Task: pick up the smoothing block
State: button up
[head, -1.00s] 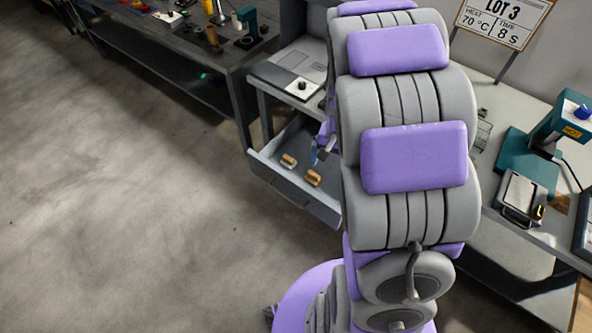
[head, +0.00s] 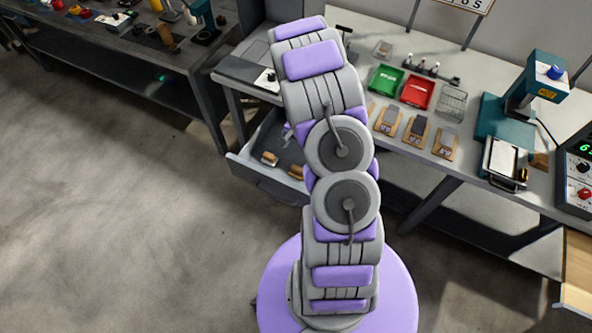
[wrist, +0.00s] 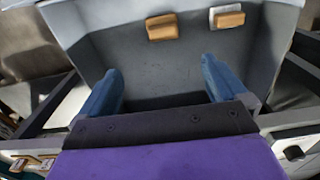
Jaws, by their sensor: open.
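Two small tan wooden blocks lie in the open grey drawer (head: 262,190). In the wrist view they are near the drawer's far wall: a plain one (wrist: 162,27) and one with a pale edge or plate at its side (wrist: 228,18). In the head view they show as a left block (head: 269,158) and a right block (head: 296,172). I cannot tell which is the smoothing block. My gripper (wrist: 163,85) is open and empty, its blue fingers wide apart, short of both blocks. In the head view my arm mostly hides it.
The drawer walls stand close around my gripper. The bench above holds a green tray (head: 386,80), a red tray (head: 417,92), a wire basket (head: 452,102), several sample boards and a teal press (head: 535,85). Another bench (head: 130,50) stands at the left. The floor at left is clear.

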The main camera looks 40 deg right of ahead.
jog(key=f+b, duration=0.1)
jog(key=f, duration=0.4)
jog(key=f+b, duration=0.1)
jog(key=f, duration=0.3)
jog(key=shift+a+f, duration=0.2)
jog(key=shift+f, duration=0.2)
jog(key=shift+d+f, duration=0.15)
jog(key=shift+f, duration=0.4)
jog(key=f, duration=0.1)
jog(key=f+b, duration=0.1)
jog(key=f, duration=0.3)
jog(key=shift+w+a+b, duration=0.25)
jog(key=shift+a+b, duration=0.05)
jog(key=shift+b, duration=0.1)
jog(key=shift+r, duration=0.1)
jog(key=shift+d, duration=0.1)
jog(key=shift+c, duration=0.8)
jog(key=c, duration=1)
jog(key=shift+c, duration=0.2)
notch_tip(320, 180, up, 10)
jog(key=shift+r+p, duration=0.1)
jog(key=shift+p, duration=1.1)
